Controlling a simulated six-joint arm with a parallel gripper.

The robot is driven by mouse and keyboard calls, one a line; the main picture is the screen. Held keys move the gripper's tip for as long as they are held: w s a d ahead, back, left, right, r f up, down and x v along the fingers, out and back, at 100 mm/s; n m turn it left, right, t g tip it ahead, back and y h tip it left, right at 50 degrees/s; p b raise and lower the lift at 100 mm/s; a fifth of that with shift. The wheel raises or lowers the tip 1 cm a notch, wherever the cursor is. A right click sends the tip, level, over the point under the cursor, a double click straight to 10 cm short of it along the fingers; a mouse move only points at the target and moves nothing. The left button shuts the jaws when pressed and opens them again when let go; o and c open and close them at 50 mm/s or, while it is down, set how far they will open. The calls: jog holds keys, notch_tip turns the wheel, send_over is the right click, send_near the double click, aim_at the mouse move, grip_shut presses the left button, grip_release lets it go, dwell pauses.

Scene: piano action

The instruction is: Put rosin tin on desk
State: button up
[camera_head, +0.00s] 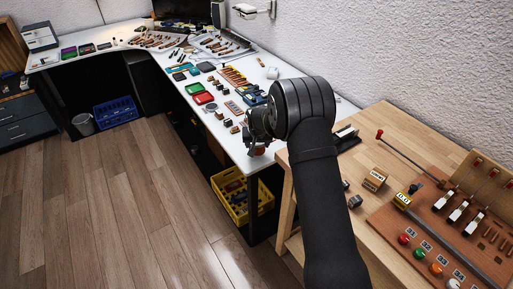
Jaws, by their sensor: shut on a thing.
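The white desk (236,154) runs along the wall from the back left corner to the middle of the head view. My gripper (256,146) is over the desk's near end, seen from behind, with my dark wrist covering much of it. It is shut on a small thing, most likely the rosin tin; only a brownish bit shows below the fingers. I cannot tell whether it touches the desk top.
Tools, blocks, a red tray (203,98) and a green tray (194,88) crowd the desk to the left of my gripper. A wooden bench (390,120) with a button board (440,230) stands at right. A yellow crate (240,200) sits below the desk.

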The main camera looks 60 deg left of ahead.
aim_at(257, 149)
jog(key=shift+f, duration=1.55)
jog(key=shift+f, duration=0.15)
jog(key=o, duration=1.1)
jog(key=shift+c, duration=0.2)
jog(key=v, duration=1.2)
jog(key=shift+a, duration=0.1)
